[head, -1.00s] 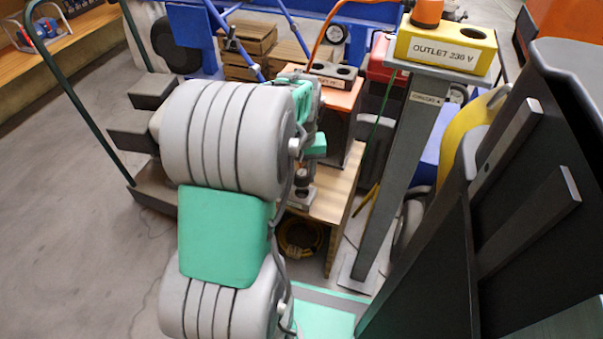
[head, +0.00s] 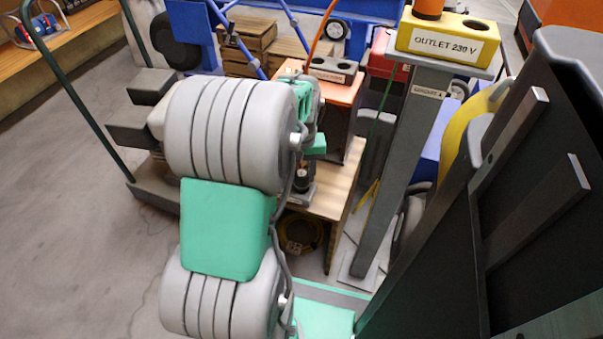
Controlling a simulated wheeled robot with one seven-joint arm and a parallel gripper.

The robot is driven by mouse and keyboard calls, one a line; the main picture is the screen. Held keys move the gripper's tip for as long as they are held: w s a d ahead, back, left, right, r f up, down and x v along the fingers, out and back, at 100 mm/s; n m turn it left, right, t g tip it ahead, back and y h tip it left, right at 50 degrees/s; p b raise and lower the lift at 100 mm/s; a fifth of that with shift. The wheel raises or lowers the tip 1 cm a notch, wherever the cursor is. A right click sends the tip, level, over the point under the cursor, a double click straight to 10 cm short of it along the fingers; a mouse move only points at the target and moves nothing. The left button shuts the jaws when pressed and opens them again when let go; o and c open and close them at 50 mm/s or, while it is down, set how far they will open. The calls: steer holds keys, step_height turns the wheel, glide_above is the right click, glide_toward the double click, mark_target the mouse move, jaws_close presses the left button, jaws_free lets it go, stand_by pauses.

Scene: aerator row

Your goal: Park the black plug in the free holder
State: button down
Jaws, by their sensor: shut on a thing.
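My gripper (head: 303,163) points down behind my forearm, so its fingertips are mostly hidden. It is shut on a dark, small thing that looks like the black plug (head: 302,181). The plug is just over or at a grey block (head: 306,196) on the wooden table; I cannot tell if it is inside an opening. A grey two-hole block (head: 333,70) with an unreadable label sits on an orange box. The yellow outlet box (head: 440,42), labelled OUTLET 230 V, stands on a grey post. It has an orange plug (head: 428,8) in it and one open hole.
The wooden table (head: 340,187) lies under the gripper, with a coiled yellow cable (head: 300,235) below. The grey post (head: 398,170) stands close on the right. A dark panel (head: 550,210) fills the far right. A trolley (head: 150,195) stands left; the floor before it is clear.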

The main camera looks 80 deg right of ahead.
steer(key=shift+f+b, duration=0.5)
steer(key=shift+f, duration=0.8)
steer(key=c, duration=0.8)
jaws_free()
steer(key=shift+r, duration=0.1)
